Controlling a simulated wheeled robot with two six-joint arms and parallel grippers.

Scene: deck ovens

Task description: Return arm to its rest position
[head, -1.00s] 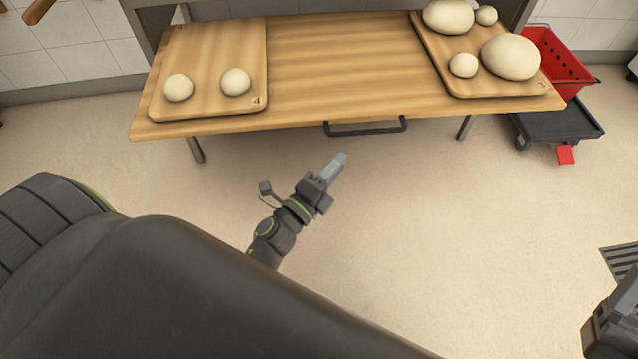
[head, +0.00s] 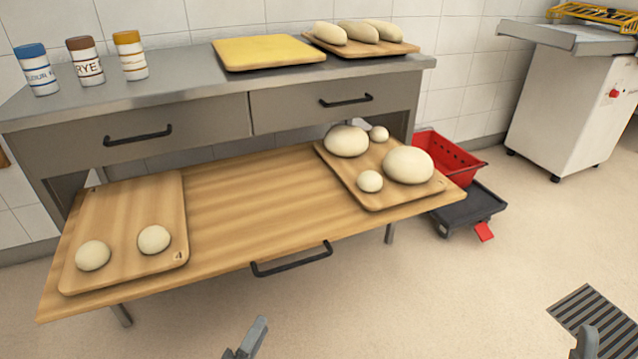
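My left gripper (head: 250,338) shows at the bottom edge of the head view, with only grey fingertip parts in the picture. It is in front of and below the pull-out wooden board, apart from its dark handle (head: 291,260), with nothing visible in it. My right gripper (head: 587,342) shows only as a small grey tip at the bottom right, over the floor near a drain grate. The rest of both arms is cut off, and I cannot tell whether either gripper is open or shut.
The wooden board (head: 255,210) sticks out, carrying a left tray (head: 130,210) with two dough balls and a right tray (head: 385,200) with several. A red crate (head: 452,165) on a dark dolly (head: 468,208) stands to the right. Open floor (head: 430,300) lies in front.

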